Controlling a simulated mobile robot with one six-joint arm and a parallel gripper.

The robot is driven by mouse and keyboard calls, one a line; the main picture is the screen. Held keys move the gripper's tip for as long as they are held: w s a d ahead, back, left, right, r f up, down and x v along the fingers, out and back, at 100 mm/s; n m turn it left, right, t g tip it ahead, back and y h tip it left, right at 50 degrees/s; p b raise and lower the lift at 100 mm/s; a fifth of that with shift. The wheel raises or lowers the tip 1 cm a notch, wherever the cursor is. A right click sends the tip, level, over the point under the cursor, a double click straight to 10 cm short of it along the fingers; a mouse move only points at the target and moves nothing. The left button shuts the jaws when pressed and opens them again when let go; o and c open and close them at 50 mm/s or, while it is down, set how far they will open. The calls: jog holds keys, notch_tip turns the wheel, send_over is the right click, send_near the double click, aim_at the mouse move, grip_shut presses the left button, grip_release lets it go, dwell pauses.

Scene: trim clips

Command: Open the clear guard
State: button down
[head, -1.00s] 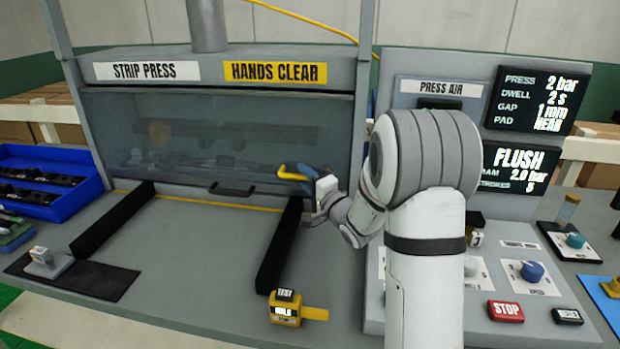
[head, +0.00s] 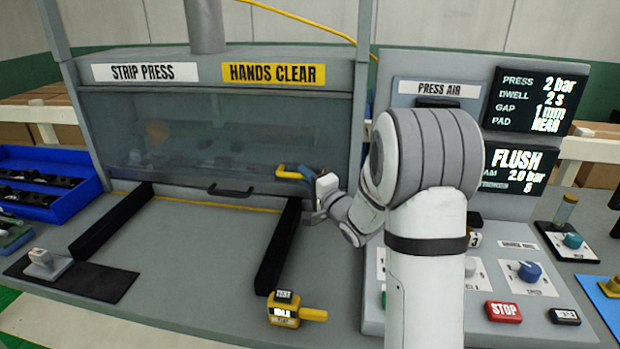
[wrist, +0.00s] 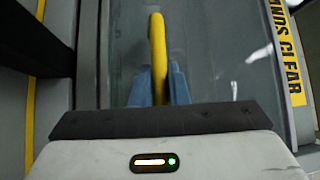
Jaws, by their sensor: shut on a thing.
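The clear guard (head: 180,130) is a see-through panel across the front of the strip press, and it is down. A black handle (head: 230,190) sits at its lower edge. My gripper (head: 308,176) is in front of the guard's lower right part, to the right of that handle. Its blue fingers are shut on a yellow bar (head: 288,171), which points left. The bar also shows between the fingers in the wrist view (wrist: 157,50). I cannot tell whether the bar is fixed to the guard or loose.
Two black rails (head: 112,220) (head: 278,245) flank bare bench in front of the press. A yellow test device (head: 284,310) stands at the front. A control panel with a red stop button (head: 503,311) is at right, and a blue bin (head: 48,182) is at left.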

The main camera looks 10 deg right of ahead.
jog(key=r+p, duration=0.3)
jog(key=r, duration=0.3)
jog(key=r+p, duration=0.3)
jog(key=r, duration=0.3)
jog(key=r+p, duration=0.4)
jog(key=r, duration=0.2)
jog(key=shift+a+r, duration=0.25)
jog(key=shift+r, duration=0.05)
jog(key=c, duration=1.8)
grip_release()
jog(key=shift+o, duration=0.8)
jog(key=shift+a+f, duration=0.1)
jog(key=shift+a, duration=0.1)
jog(key=shift+o, duration=1.2)
jog(key=shift+d, duration=0.25)
